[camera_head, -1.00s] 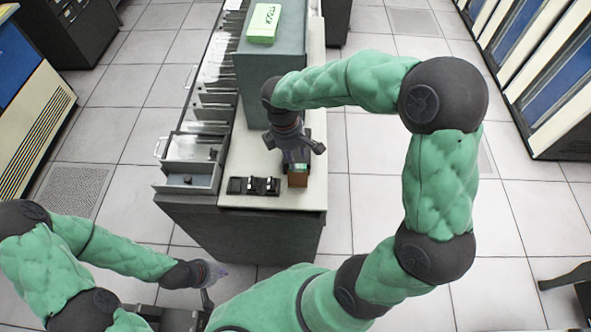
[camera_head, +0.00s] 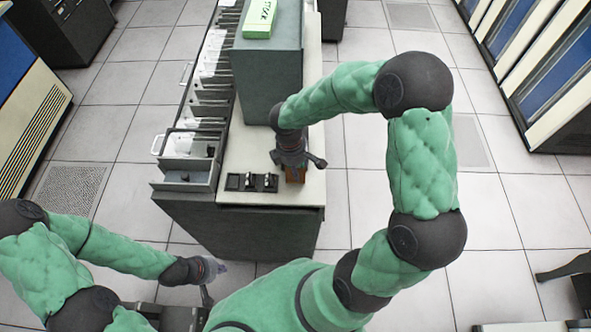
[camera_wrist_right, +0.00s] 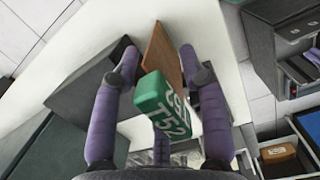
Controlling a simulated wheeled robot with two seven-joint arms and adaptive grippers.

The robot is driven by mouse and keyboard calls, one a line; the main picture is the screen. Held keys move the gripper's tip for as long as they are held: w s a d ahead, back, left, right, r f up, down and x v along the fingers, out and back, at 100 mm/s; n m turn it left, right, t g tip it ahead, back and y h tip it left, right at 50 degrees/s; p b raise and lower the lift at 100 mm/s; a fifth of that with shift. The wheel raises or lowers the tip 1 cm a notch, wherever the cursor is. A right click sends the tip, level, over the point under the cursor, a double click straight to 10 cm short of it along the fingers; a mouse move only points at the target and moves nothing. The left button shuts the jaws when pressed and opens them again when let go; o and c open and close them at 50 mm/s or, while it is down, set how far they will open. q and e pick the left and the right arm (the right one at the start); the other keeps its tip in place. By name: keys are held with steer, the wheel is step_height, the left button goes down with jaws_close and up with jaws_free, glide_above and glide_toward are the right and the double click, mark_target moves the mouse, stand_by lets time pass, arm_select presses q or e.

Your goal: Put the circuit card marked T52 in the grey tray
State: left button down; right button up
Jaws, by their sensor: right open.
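The circuit card, a green-topped block marked T52 (camera_wrist_right: 163,108), stands between the two fingers of my right gripper (camera_wrist_right: 160,72) in the right wrist view. The fingers are apart, and I cannot tell whether either touches it. In the head view my right gripper (camera_head: 297,162) is over a small brown holder (camera_head: 295,175) on the counter and hides the card. A grey open-topped tray (camera_head: 182,187) is at the counter's left front; a dark item lies in it. My left gripper (camera_head: 210,280) hangs low at the left, away from the counter; its opening is unclear.
A black switch panel (camera_head: 251,182) lies left of the holder on the pale counter (camera_head: 255,150). A tall dark cabinet (camera_head: 266,75) stands behind, with a green STOCK box (camera_head: 260,18) on top. Several narrow bins (camera_head: 212,105) line the left side.

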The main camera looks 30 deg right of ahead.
jaws_close()
